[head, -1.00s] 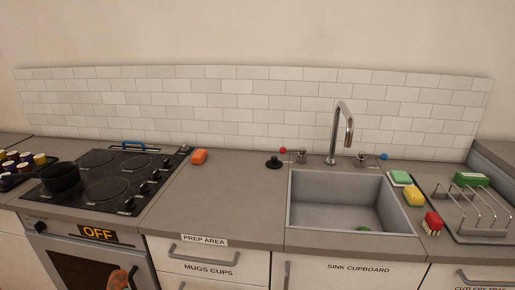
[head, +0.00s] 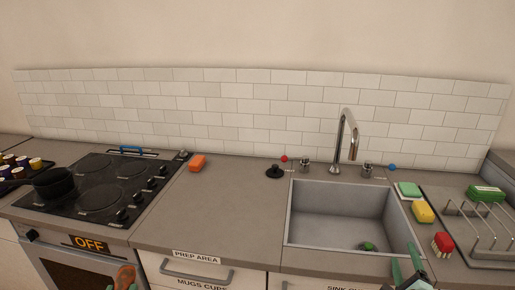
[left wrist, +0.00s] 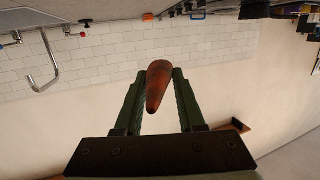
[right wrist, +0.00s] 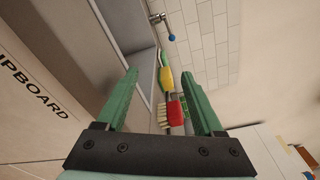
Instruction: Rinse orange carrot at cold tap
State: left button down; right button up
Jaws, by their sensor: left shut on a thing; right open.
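The orange carrot (head: 125,275) shows at the bottom edge of the head view, in front of the oven. My left gripper (left wrist: 157,90) is shut on it, and the carrot (left wrist: 158,84) stands out between the fingers in the left wrist view. The chrome faucet (head: 347,135) stands behind the sink (head: 300,243). The right tap knob (head: 367,169) sits beside a blue ball marker (head: 392,167). The left knob (head: 305,166) is near a red ball (head: 284,159). My right gripper (head: 408,268) is open and empty at the sink's front right corner.
A green item (head: 368,246) lies in the sink. The prep counter (head: 220,215) is mostly clear.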

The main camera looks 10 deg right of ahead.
aim_at(369, 163)
jog(key=i+l, duration=0.75)
jog(key=i, duration=0.25)
